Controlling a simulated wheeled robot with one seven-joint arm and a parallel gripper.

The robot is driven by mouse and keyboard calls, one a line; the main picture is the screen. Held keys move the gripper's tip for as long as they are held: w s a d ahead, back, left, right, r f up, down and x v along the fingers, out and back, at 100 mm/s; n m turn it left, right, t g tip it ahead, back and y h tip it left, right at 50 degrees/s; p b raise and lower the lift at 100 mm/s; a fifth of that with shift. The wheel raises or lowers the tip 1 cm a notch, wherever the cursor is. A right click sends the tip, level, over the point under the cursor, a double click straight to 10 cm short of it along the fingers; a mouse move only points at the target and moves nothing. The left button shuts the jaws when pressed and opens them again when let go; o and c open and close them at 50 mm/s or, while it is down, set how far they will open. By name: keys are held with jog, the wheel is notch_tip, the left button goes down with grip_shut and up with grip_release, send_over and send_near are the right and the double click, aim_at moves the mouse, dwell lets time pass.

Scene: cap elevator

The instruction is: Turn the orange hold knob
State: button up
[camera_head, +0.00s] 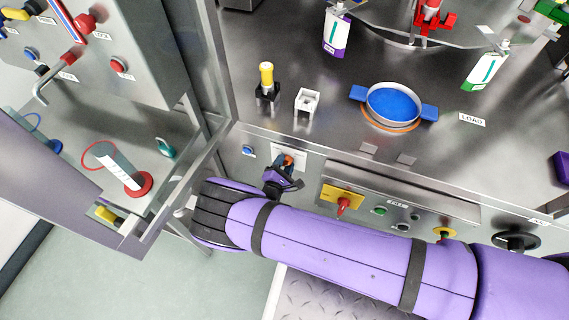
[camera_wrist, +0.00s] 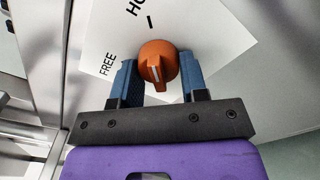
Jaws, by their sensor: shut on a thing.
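The orange hold knob (camera_wrist: 158,62) sits on a white label plate (camera_wrist: 110,40) marked "FREE" and with a partly visible word starting "HO". In the head view, my gripper (camera_head: 284,172) is at the front panel, and a bit of the orange knob (camera_head: 288,160) shows between the fingers.
A blue button (camera_head: 248,150) is left of the knob. A yellow plate with a red switch (camera_head: 343,198) and a green button (camera_head: 380,211) are to the right. A blue-filled pan (camera_head: 392,104) stands on the metal top above. A glass panel frame (camera_head: 170,190) is close on the left.

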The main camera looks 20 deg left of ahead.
dwell(0.3)
jog(key=o, duration=0.9)
jog(key=shift+c, duration=0.2)
jog(key=s, duration=1.1)
jog(key=shift+a, duration=0.4)
jog(key=shift+w, duration=0.1)
